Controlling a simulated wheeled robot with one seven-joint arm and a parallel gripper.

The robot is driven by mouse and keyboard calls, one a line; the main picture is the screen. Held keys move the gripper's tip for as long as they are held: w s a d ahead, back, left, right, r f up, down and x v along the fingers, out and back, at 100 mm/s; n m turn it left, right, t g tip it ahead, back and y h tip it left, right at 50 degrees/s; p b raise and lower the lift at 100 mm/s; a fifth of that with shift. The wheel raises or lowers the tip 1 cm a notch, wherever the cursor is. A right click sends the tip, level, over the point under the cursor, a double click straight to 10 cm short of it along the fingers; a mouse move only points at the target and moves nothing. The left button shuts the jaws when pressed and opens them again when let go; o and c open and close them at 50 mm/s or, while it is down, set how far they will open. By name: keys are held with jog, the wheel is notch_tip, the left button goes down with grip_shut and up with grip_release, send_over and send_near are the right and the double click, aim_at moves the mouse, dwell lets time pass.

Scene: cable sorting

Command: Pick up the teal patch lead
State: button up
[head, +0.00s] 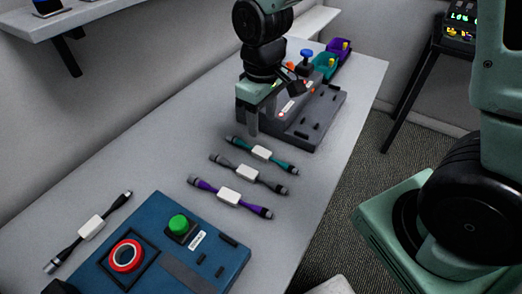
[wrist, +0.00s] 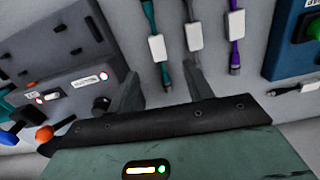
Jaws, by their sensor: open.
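The teal patch lead (head: 262,153) lies flat on the grey table with a white block at its middle. It is the farthest of three parallel leads. In the wrist view the teal lead (wrist: 157,47) runs up the picture, its near end between my two fingers. My gripper (head: 247,127) is open and empty, pointing down just beyond the teal lead. In the wrist view my gripper (wrist: 163,70) shows both fingers apart, with nothing held. I cannot tell its exact height above the table.
A grey lead (head: 247,174) and a purple lead (head: 229,197) lie close beside. A black lead (head: 90,229) is far left. A blue panel (head: 213,250) with buttons stands in front. A dark grey fixture (head: 318,120) is beside my gripper, with teal (head: 325,66) and purple (head: 341,48) bins behind.

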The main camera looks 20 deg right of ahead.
send_over(262, 151)
jog(key=f, duration=0.5)
jog(key=shift+s+a+f, duration=0.15)
jog(key=shift+s+f, duration=0.15)
jog(key=shift+s, duration=0.05)
jog(key=shift+w+f+p, duration=0.15)
jog(key=shift+f+p, duration=0.05)
jog(key=shift+f, duration=1.1)
jog(key=shift+w+f+p, duration=0.15)
jog(key=shift+f+p, duration=0.05)
jog(key=shift+f, duration=1.05)
jog(key=c, duration=1.1)
